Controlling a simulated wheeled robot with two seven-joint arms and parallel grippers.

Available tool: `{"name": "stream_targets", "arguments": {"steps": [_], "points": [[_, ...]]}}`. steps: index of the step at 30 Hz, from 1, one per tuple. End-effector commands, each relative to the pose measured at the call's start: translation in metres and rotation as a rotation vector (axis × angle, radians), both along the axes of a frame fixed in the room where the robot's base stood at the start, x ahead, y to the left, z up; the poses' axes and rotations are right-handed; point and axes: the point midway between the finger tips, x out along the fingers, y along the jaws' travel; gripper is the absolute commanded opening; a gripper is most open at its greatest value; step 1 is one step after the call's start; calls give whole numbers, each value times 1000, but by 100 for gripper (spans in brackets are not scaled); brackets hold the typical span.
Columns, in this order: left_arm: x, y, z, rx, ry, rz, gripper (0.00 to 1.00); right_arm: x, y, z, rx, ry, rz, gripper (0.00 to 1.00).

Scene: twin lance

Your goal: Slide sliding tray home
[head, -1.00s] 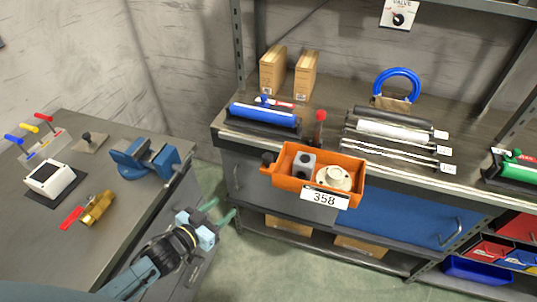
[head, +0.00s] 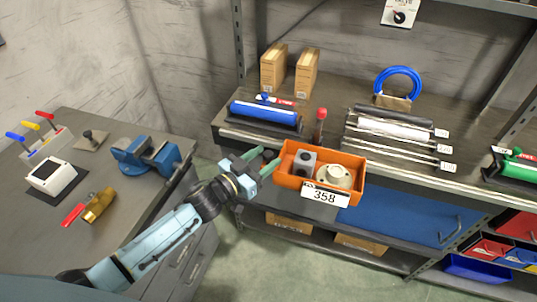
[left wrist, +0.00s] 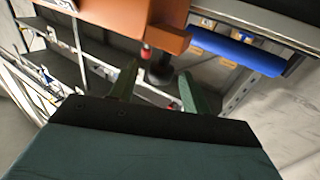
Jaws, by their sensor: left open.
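The sliding tray (head: 350,160) is an orange open bin labelled 358, jutting out over the bench's front edge in the head view. It holds a grey block (head: 303,162) and a pale flanged part (head: 334,176). My left gripper (head: 268,162) is open at the tray's left end, its green fingers pointing at it. In the left wrist view, the tray's orange wall (left wrist: 115,15) fills the upper part. A dark knob (left wrist: 160,72) appears between the open fingers (left wrist: 157,92); contact cannot be told. My right gripper is not in view.
A blue roller (head: 264,112) lies on the bench left of the tray, with a red-topped lever (head: 320,122) behind the tray. Metal rods (head: 395,140) lie to the right. A blue drawer front (head: 400,215) is below. A side table (head: 120,200) stands left.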

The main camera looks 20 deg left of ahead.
Motion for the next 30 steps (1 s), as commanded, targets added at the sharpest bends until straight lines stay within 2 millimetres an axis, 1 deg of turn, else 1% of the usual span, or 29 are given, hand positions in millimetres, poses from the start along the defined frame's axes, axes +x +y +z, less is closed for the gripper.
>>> {"name": "stream_targets", "arguments": {"steps": [1, 3, 6, 15, 17, 26, 27, 30], "points": [[7, -3, 0, 0, -1, 1, 48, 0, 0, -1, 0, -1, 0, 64], [12, -6, 0, 0, -1, 1, 48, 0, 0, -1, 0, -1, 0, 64], [17, -9, -1, 0, 1, 1, 48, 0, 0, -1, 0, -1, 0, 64], [19, -10, 0, 0, 1, 1, 48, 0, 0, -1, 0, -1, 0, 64], [18, -10, 0, 0, 1, 1, 41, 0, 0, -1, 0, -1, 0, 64], [18, -9, 0, 0, 1, 0, 2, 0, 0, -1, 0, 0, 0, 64], [18, -10, 0, 0, 1, 0, 0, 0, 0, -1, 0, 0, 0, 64], [18, -10, 0, 0, 1, 0, 0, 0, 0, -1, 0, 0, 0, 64]]}}
